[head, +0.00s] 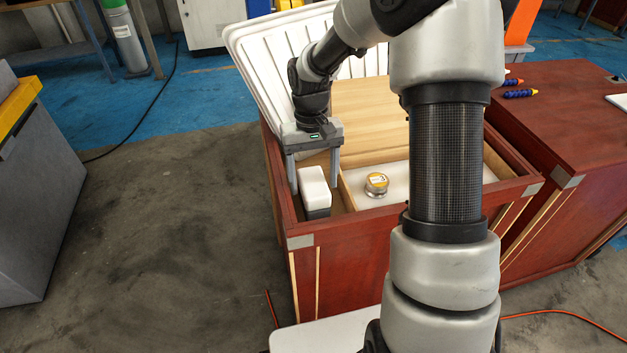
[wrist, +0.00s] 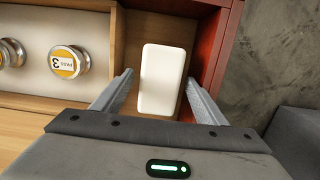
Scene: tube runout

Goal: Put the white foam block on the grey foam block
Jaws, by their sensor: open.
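The white foam block (head: 313,184) sits on top of the grey foam block (head: 318,213) in the narrow left compartment of the wooden crate. In the wrist view the white block (wrist: 162,79) covers what lies beneath it. My gripper (head: 312,183) is open, with one finger on each side of the white block. In the wrist view the fingertips (wrist: 158,78) are apart from the block, with a gap on both sides.
The red-brown crate (head: 288,230) has a wooden divider beside the blocks. A round tin with a yellow label (head: 376,184) lies in the white-floored compartment to the right; two tins show in the wrist view. A white ribbed lid (head: 262,75) leans behind. A second red-brown crate (head: 560,110) stands at right.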

